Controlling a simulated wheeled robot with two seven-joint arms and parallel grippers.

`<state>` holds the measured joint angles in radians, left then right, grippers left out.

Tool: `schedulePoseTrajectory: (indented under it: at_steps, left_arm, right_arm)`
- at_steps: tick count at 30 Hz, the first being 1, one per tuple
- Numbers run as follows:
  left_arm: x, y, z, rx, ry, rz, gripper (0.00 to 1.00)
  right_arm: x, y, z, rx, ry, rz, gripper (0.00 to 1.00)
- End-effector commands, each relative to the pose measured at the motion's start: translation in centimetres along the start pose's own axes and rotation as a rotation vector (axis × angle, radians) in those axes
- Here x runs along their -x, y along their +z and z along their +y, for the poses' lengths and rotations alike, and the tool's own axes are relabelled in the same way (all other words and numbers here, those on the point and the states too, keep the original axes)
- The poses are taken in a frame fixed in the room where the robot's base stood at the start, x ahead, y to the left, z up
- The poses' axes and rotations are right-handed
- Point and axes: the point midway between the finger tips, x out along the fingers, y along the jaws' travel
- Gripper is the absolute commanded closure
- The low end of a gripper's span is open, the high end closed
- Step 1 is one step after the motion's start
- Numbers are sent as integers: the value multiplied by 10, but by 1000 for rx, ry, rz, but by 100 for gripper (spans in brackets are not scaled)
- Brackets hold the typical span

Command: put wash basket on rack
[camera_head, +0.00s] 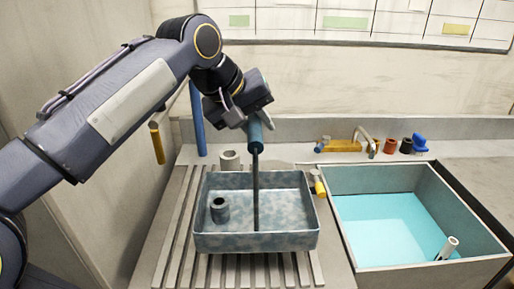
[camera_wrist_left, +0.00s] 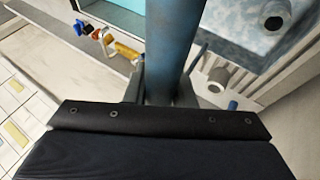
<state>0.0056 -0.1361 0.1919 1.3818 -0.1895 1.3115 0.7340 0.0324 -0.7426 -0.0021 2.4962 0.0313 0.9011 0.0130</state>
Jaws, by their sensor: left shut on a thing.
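The wash basket (camera_head: 285,242) is a shallow, mottled blue-grey tray with a tall dark rod and a blue grip (camera_head: 255,135). A small grey hollow cylinder (camera_head: 220,210) stands inside it. My left gripper (camera_head: 254,118) is shut on the blue grip, which also shows in the left wrist view (camera_wrist_left: 172,50). The basket is level above the slatted rack (camera_head: 170,235), left of the basin. I cannot tell whether it touches the slats. The basket hides much of the rack. My right gripper is out of view.
A grey basin (camera_head: 430,263) with blue water and a pale tube (camera_head: 447,248) stands at the right. A brass tap (camera_head: 342,146) and small red, black and blue items (camera_head: 419,143) line the back. A grey cylinder (camera_head: 230,160) stands behind the basket. A blue post (camera_head: 197,120) rises at back left.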

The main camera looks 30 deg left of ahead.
Motion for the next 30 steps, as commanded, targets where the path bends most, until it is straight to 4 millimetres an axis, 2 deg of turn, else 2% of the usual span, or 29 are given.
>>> schedulePoseTrajectory:
  at_steps: [4, 13, 18, 24, 30]
  left_arm:
    - [-21, -7, -9, 1, 1, -1, 100]
    - [-37, -14, -16, 1, 1, 1, 100]
    - [-55, -20, -24, 1, 1, 0, 100]
    - [-71, -13, -35, 0, 1, 1, 100]
    - [-78, -10, -39, 0, 3, 3, 100]
  right_arm:
    - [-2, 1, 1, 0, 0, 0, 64]
    - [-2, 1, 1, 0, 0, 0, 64]
    - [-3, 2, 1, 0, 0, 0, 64]
    - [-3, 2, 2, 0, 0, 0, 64]
    - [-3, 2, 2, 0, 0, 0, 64]
